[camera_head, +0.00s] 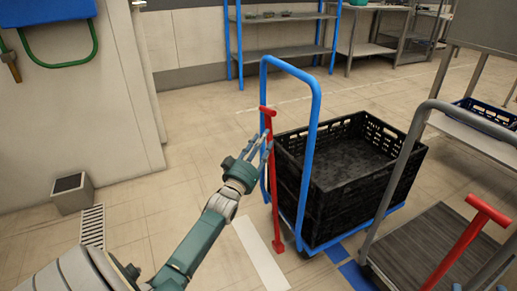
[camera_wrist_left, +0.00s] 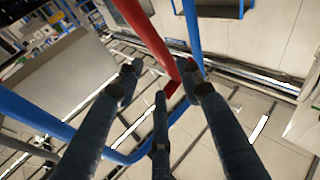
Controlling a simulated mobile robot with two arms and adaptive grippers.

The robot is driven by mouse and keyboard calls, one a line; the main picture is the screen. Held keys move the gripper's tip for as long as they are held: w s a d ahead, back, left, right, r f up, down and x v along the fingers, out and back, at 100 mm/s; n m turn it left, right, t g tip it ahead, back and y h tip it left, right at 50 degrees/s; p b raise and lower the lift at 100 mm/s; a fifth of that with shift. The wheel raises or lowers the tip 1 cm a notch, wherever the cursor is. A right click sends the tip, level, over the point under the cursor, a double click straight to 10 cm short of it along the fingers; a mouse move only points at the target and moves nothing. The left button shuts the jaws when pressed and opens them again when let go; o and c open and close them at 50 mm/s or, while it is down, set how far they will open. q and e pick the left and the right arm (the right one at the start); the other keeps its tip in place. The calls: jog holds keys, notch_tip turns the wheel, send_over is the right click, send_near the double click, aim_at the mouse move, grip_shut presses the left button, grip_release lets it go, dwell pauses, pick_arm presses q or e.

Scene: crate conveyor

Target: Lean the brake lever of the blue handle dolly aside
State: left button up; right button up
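The blue handle dolly (camera_head: 316,103) stands in the middle of the head view and carries a black crate. Its red brake lever (camera_head: 273,180) stands nearly upright beside the left post of the handle, with a short crossbar on top. In the left wrist view the red lever (camera_wrist_left: 145,32) comes in from the top and ends near the fingertips. My left gripper (camera_head: 262,147) is just left of the lever's upper part, fingers spread and pointing at it. In the wrist view its fingers (camera_wrist_left: 160,85) are apart; I cannot tell whether any touches the lever. My right gripper is not in view.
A grey-handled dolly (camera_head: 403,165) with its own red lever (camera_head: 467,240) stands close on the right. The black crate (camera_head: 345,185) fills the blue dolly. Blue-posted shelving (camera_head: 280,18) stands behind. The floor left of the blue dolly is mostly clear.

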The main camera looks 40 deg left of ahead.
pick_arm(q)
jog(key=shift+v, duration=1.8)
jog(key=shift+w+d, duration=0.1)
